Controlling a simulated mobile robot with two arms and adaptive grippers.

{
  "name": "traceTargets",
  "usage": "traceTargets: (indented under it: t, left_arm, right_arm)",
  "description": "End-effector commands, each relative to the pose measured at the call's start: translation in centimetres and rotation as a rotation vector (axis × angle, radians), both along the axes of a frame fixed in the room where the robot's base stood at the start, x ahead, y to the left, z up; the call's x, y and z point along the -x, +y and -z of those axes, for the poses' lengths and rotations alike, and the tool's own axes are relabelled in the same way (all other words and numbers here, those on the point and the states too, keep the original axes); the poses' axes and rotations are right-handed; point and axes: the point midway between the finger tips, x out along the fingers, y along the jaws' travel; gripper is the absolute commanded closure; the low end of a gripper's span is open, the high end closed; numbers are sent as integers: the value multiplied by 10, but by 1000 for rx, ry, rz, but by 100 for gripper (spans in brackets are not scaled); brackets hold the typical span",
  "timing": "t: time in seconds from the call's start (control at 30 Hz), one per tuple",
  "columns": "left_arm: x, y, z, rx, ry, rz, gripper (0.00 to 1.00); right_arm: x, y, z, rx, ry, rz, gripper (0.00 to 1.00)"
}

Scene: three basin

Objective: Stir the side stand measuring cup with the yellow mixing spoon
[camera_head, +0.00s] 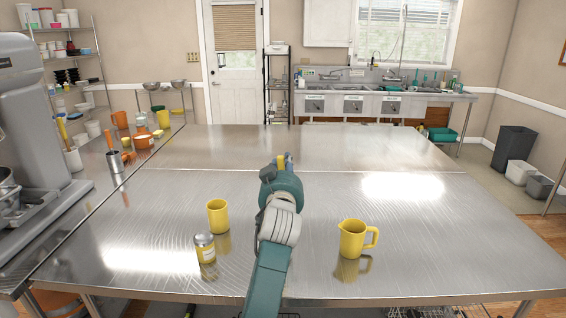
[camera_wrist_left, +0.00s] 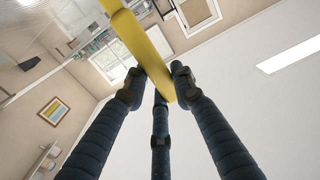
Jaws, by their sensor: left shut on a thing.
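My left gripper (camera_wrist_left: 158,82) is shut on the yellow mixing spoon (camera_wrist_left: 140,38), whose shaft runs up and left out of the left wrist view. In the head view the gripper (camera_head: 282,160) is above the middle of the steel table, and only a small yellow piece of the spoon (camera_head: 281,162) shows past the arm. On the side stand at left are an orange cup-like vessel (camera_head: 143,140) and a metal cup (camera_head: 116,165) with an orange-handled tool in it. I cannot tell which vessel there is the measuring cup. The gripper is apart from them. My right gripper is not in view.
A yellow jug (camera_head: 352,240), a yellow cup (camera_head: 217,218) and a lidded jar (camera_head: 205,249) stand on the steel table (camera_head: 420,260). A large grey mixer (camera_head: 30,120) stands at far left. The table's back half is clear.

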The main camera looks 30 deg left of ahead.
Motion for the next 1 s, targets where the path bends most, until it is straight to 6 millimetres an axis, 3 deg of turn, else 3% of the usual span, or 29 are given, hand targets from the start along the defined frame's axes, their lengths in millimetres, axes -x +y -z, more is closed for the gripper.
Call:
traceTargets:
  t: [0.03,0.5,0.73,1.0]
  left_arm:
    - [0,0,15,1,2,0,100]
    - [0,0,83,1,0,0,100]
    - [0,0,102,1,0,0,100]
    - [0,0,105,0,0,0,100]
  right_arm:
    - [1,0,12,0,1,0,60]
    - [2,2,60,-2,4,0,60]
    - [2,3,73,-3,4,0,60]
    - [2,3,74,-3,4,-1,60]
